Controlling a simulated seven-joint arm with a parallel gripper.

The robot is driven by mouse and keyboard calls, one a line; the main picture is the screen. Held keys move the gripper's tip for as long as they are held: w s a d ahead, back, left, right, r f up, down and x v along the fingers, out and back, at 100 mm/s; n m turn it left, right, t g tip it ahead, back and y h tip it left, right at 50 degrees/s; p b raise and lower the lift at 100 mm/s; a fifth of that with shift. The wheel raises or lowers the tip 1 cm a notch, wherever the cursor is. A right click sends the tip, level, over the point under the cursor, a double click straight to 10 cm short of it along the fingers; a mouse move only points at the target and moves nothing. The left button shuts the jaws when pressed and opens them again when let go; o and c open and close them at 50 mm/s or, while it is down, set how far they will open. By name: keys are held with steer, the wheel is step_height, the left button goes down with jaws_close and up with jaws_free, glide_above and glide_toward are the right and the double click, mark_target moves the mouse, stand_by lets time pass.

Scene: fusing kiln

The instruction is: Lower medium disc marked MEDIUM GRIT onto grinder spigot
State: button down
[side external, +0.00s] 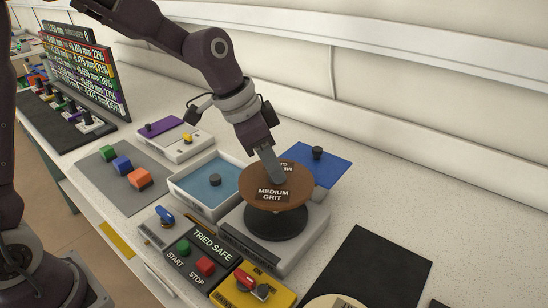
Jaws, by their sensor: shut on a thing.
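The brown disc (252,191) labelled MEDIUM GRIT is in the side external view, above the dark round plate (276,225) of the grinder (310,238). It looks close to level. My gripper (279,180) is shut at the disc's middle and covers part of a second label there.
A blue-floored tray (200,172) stands left of the grinder, and a blue mat (320,165) with a dark knob lies behind it. In front are the START/STOP panel (192,262) and a yellow switch box (262,291). A black mat (385,265) lies at right.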

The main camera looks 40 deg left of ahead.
mark_target(264, 182)
steer(key=shift+f, duration=2.9)
steer(key=shift+f, duration=1.05)
steer(key=c, duration=1.1)
jaws_free()
steer(key=v, duration=0.7)
